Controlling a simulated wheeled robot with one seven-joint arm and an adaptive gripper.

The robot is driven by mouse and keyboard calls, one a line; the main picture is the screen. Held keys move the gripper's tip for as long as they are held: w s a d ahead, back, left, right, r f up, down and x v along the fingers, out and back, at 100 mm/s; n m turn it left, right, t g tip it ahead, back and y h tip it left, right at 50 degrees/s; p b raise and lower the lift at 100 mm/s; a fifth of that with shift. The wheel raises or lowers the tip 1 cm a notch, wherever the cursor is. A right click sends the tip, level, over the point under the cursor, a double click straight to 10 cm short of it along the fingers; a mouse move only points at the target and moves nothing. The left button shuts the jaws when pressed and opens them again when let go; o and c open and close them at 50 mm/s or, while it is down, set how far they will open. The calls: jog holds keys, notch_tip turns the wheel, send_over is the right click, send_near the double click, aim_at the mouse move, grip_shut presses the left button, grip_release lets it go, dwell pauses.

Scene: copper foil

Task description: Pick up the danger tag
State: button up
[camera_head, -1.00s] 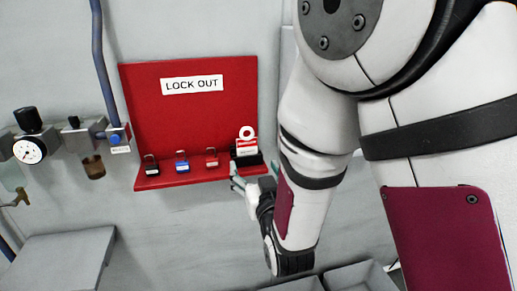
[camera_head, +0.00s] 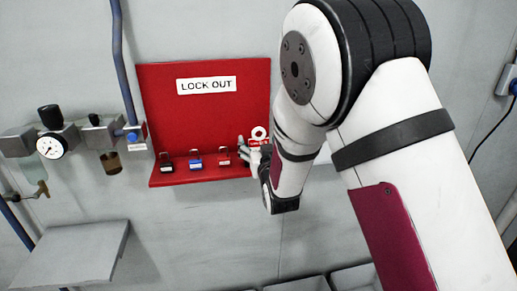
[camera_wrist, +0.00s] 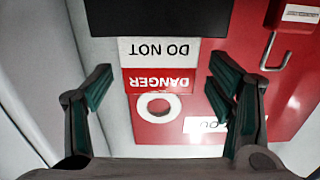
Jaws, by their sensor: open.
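The danger tag (camera_head: 259,134), a red and white card with a round white ring, stands at the right end of the red lock-out shelf. In the wrist view the tag (camera_wrist: 160,78) appears upside down, with "DANGER" and "DO NOT" readable. Its far end meets a black block (camera_wrist: 150,17). My gripper (camera_wrist: 160,85) is open, with one dark green-padded finger to each side of the tag and no clear contact. In the head view my gripper (camera_head: 250,148) is at the shelf's right end and partly covers the tag and block.
The red lock-out board (camera_head: 205,110) is on the grey wall. Its shelf holds a black padlock (camera_head: 167,164), a blue padlock (camera_head: 196,161) and a red padlock (camera_head: 225,158) left of the tag. A pressure gauge (camera_head: 52,145) and pipes are farther left. Grey bins (camera_head: 300,284) are below.

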jog(key=shift+w, duration=0.3)
jog(key=c, duration=1.1)
jog(key=shift+r, duration=0.1)
jog(key=shift+c, duration=0.3)
